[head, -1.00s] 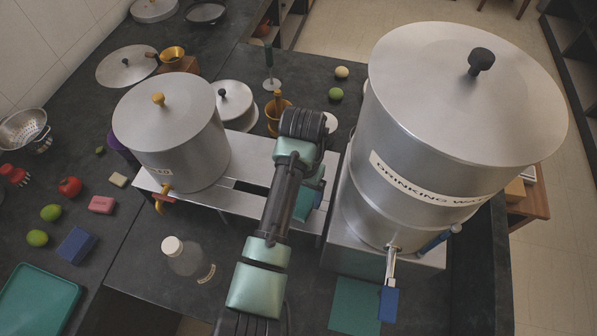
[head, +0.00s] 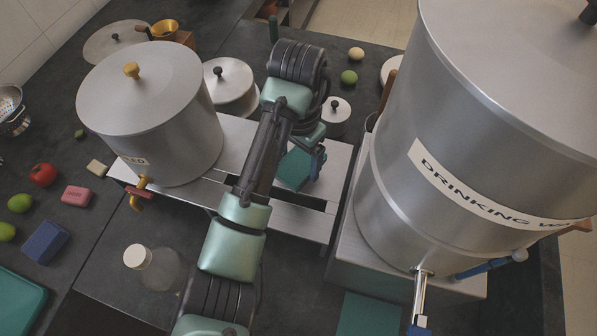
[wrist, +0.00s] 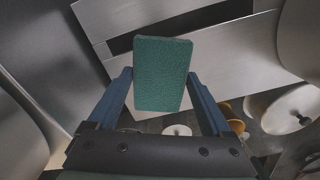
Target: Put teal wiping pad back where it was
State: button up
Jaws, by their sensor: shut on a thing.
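The teal wiping pad (head: 294,169) is held by my gripper (head: 308,165) above the steel stand (head: 265,212), between the two big canisters. In the wrist view the pad (wrist: 162,85) sits between the two blue fingers of my gripper (wrist: 160,76), which is shut on it. The slotted steel stand (wrist: 205,55) shows behind the pad. I cannot tell how high the pad is above the stand. My arm hides part of the stand in the head view. A flat teal square (head: 368,315) lies on the dark counter below the drinking water canister's tap.
The drinking water canister (head: 480,150) stands on a steel box (head: 345,260) at the right. A smaller lidded canister (head: 155,110) with a tap (head: 142,190) stands at the left. A clear bottle (head: 155,265) is in front. Smaller lidded pots (head: 336,112) stand behind the stand.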

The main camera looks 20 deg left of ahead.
aim_at(298, 163)
jog(key=shift+f, duration=2)
jog(key=shift+f, duration=0.1)
jog(key=o, duration=1.1)
notch_tip(298, 163, up, 12)
jog(key=p, duration=0.6)
